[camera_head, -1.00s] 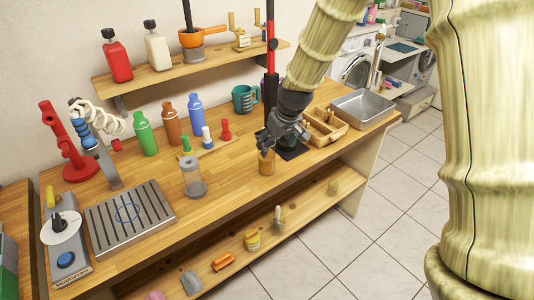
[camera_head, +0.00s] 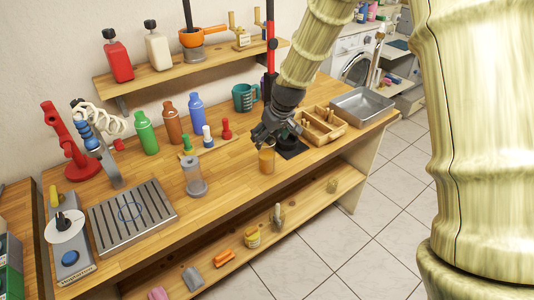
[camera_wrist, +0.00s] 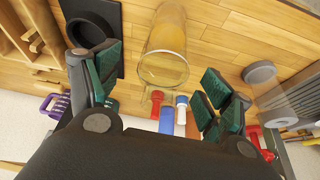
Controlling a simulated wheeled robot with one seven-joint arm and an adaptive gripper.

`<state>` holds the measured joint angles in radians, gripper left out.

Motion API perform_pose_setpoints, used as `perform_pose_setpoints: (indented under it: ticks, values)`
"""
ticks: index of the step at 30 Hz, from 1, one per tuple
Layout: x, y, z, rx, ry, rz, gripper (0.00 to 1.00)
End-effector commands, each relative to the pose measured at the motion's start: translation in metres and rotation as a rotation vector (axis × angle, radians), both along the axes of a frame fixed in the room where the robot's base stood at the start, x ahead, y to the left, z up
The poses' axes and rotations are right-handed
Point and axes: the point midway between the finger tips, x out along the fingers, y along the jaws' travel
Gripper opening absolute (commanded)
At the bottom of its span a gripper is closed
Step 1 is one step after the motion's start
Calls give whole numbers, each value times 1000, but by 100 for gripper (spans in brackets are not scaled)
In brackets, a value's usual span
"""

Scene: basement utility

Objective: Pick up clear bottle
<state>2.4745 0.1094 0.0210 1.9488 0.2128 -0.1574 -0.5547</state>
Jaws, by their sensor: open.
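A clear bottle-like container (camera_head: 195,180) with a grey base stands upright on the wooden workbench, left of my gripper. In the wrist view the clear container (camera_wrist: 283,98) is at the right edge, outside the fingers. An amber-filled clear glass vessel (camera_head: 267,160) stands upright just below my gripper (camera_head: 263,140). In the wrist view this amber vessel (camera_wrist: 165,45) shows ahead of the gap between the green-padded fingers (camera_wrist: 165,82). My gripper is open and empty; whether a finger touches the amber vessel cannot be told.
A black mat with a dark round piece (camera_wrist: 90,32) lies close by the gripper. A wooden divided tray (camera_head: 323,125) and metal pan (camera_head: 362,104) are to the right. Green, brown and blue bottles (camera_head: 196,114) stand behind. A slotted metal plate (camera_head: 132,215) lies left.

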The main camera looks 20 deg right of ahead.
Motion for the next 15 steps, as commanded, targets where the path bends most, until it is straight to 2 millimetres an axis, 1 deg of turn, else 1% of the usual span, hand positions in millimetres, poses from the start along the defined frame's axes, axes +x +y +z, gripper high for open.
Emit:
perform_pose_setpoints:
  ticks: [8,15]
  values:
    - [10,5,-13,0,2,-1,80]
    - [20,10,-32,0,1,-1,80]
